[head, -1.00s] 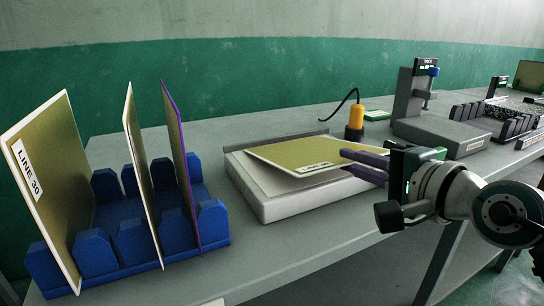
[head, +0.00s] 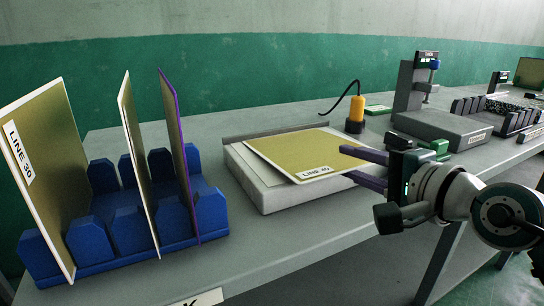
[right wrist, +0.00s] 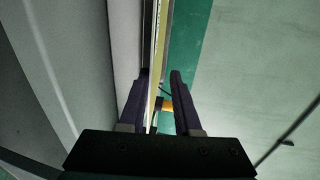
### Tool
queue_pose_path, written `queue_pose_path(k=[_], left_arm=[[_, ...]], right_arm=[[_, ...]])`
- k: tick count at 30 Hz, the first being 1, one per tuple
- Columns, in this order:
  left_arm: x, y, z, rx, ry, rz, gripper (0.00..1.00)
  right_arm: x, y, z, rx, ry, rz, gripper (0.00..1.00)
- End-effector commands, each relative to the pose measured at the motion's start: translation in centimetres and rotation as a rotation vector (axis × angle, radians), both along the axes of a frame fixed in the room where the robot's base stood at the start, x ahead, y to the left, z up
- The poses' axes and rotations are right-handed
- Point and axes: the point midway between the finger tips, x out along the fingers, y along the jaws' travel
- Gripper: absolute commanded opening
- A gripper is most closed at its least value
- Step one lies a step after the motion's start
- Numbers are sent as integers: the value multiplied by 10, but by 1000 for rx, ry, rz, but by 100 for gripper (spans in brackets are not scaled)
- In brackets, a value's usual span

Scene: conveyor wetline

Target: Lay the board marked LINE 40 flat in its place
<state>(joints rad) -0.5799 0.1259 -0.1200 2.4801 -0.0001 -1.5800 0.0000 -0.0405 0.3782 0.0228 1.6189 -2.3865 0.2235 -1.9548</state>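The LINE 40 board (head: 305,150) is olive with a white edge and a white label facing me. It lies flat or nearly flat over the pale block (head: 290,198), a little off-square, with a strip of the block's top bare at the left. My right gripper (head: 352,165) is at the board's right edge with its two purple fingers spread. In the right wrist view the board's thin edge (right wrist: 155,65) runs between the fingers (right wrist: 160,85), near the left one, with a gap to the right one. My left gripper is not in view.
A blue rack (head: 125,235) at the left holds upright boards, one marked LINE 30 (head: 50,170). A low grey ledge (head: 275,132) runs behind the block. An orange-handled tool (head: 356,112) stands behind. A grey press-like station (head: 440,128) is at the right.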

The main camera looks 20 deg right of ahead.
Motion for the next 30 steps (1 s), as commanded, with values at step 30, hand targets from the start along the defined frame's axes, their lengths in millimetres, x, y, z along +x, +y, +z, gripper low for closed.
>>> queue_pose_path(k=[30], left_arm=[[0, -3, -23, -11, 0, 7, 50]], right_arm=[[-2, 0, -28, 0, 1, 0, 30]])
